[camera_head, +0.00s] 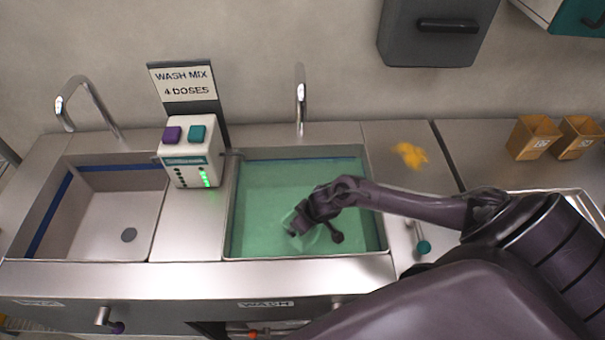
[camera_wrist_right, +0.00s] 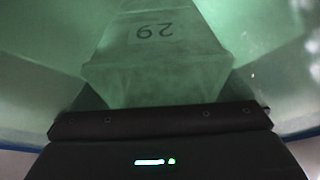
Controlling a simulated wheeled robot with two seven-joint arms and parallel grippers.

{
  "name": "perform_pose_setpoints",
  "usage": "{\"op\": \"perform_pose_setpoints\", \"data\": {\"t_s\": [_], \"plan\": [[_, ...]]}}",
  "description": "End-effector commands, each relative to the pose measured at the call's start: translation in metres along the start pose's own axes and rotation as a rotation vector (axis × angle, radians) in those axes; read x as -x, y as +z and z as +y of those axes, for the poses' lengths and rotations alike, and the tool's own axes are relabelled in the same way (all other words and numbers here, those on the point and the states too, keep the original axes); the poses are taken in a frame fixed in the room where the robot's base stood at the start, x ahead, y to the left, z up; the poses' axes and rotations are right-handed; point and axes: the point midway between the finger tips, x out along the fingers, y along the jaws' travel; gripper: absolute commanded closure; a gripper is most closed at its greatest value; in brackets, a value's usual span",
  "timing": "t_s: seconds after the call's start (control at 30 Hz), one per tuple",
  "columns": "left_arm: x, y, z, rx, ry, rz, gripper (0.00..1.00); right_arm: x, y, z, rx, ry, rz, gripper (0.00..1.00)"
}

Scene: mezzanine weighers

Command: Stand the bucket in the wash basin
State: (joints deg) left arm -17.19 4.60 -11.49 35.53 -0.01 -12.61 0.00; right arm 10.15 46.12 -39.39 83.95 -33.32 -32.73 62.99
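The wash basin (camera_head: 376,220) holds green liquid. My right arm reaches over it from the right, and my right gripper (camera_head: 316,228) is at the liquid near the basin's middle. In the right wrist view, a tapered bucket (camera_wrist_right: 160,75) marked 29, upside down in the picture, appears through green murk, directly beyond the dark bar of my gripper. In the head view only a faint pale shape shows around the gripper, so the bucket's pose is unclear. The fingers are too hidden to tell whether they grip it. My left gripper is out of view.
An empty sink (camera_head: 110,215) lies to the left. A dispenser (camera_head: 190,155) with green lights stands between the basins, below a sign (camera_head: 183,80) reading WASH MIX 4 DOSES. Two tan buckets (camera_head: 533,138) (camera_head: 579,138) stand at right. A yellow patch (camera_head: 410,154) is on the counter.

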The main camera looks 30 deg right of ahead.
Motion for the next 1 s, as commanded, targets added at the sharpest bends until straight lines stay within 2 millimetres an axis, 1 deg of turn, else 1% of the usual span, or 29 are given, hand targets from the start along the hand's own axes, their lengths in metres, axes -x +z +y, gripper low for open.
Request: {"op": "perform_pose_setpoints", "data": {"t_s": [0.17, 0.27, 0.33, 0.47, 0.6, 0.7, 0.8, 0.9, 1.0], "plan": [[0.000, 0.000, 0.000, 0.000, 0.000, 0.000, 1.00, 0.001, 0.000, 0.000, 0.000, 0.000, 0.000, 0.00], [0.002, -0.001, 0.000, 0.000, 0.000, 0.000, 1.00, 0.005, -0.002, 0.001, 0.000, 0.001, 0.000, 0.00], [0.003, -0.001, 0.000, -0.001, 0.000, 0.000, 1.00, 0.011, -0.001, 0.001, 0.002, 0.000, -0.001, 0.00], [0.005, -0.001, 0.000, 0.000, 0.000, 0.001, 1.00, 0.035, -0.001, 0.001, 0.003, 0.001, 0.000, 0.00], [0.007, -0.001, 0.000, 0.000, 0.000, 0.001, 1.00, 0.067, -0.001, 0.000, 0.005, 0.001, 0.000, 0.00], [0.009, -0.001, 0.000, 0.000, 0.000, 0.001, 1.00, 0.087, -0.001, 0.001, 0.003, 0.002, 0.000, 0.00], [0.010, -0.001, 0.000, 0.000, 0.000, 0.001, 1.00, 0.104, -0.001, 0.001, 0.003, 0.002, 0.000, 0.00], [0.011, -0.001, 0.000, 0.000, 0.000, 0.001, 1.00, 0.115, -0.001, 0.001, 0.002, 0.001, 0.000, 0.00], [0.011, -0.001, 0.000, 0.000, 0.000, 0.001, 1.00, 0.121, -0.001, 0.000, 0.001, 0.000, -0.001, 0.00]]}}
